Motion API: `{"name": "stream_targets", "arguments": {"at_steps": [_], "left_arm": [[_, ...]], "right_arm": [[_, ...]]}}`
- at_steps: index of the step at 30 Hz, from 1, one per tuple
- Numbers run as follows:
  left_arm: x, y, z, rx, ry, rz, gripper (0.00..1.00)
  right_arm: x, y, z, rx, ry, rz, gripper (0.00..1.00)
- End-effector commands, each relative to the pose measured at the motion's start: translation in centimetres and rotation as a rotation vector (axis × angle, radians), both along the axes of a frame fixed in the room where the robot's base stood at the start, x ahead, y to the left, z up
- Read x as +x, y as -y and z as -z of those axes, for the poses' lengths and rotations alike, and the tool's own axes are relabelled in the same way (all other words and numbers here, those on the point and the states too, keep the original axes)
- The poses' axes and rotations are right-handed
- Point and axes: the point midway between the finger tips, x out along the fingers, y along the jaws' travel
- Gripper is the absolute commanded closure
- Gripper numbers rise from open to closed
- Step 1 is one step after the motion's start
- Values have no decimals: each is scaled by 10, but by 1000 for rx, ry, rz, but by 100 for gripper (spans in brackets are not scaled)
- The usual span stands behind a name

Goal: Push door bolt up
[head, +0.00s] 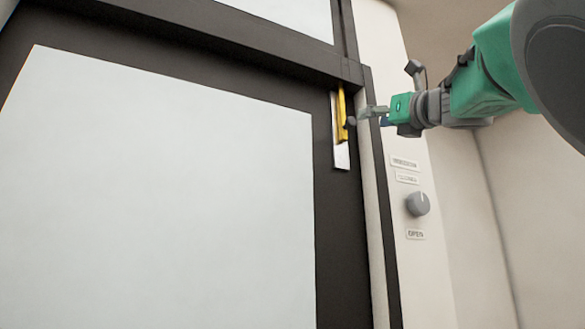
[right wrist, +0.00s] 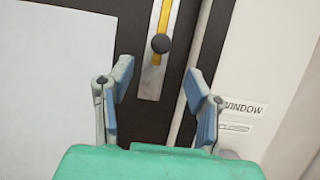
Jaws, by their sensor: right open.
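The door bolt is a yellow bar (head: 341,115) on a pale metal plate (head: 341,157), near the upper right edge of the dark-framed door. It has a dark round knob, which shows clearly in the right wrist view (right wrist: 162,44). My right gripper (head: 366,112) comes in from the right, its fingertips close to the knob. In the right wrist view the open fingers (right wrist: 157,88) point towards the plate, with the knob ahead of the gap between them. Whether a finger touches the knob I cannot tell. My left gripper is not in view.
A light wall panel right of the door carries a grey round dial (head: 418,203), with small labels (head: 405,170) above and an "OPEN" label (head: 415,234) below. A large white pane (head: 160,190) fills the door. A dark frame bar crosses above the bolt.

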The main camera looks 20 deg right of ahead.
Motion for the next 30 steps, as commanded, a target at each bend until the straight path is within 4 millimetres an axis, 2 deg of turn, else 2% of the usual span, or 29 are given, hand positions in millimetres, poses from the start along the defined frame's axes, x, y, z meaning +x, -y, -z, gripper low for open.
{"name": "stream_targets", "arguments": {"at_steps": [1, 3, 12, 18, 27, 28, 30], "left_arm": [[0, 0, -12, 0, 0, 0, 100], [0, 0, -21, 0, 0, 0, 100], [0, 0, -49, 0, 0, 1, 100], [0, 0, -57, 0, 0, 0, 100], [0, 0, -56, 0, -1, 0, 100], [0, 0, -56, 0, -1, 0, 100], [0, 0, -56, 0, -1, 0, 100]], "right_arm": [[11, 0, -10, 2, -1, -3, 55], [26, -3, -16, -2, -2, -1, 55], [77, -11, -36, -3, -1, 0, 55], [90, -12, -41, -3, 1, 0, 55], [92, -10, -40, -2, 1, 1, 55], [92, -10, -39, -2, 1, 1, 62], [92, -10, -39, -2, 1, 1, 87]]}}
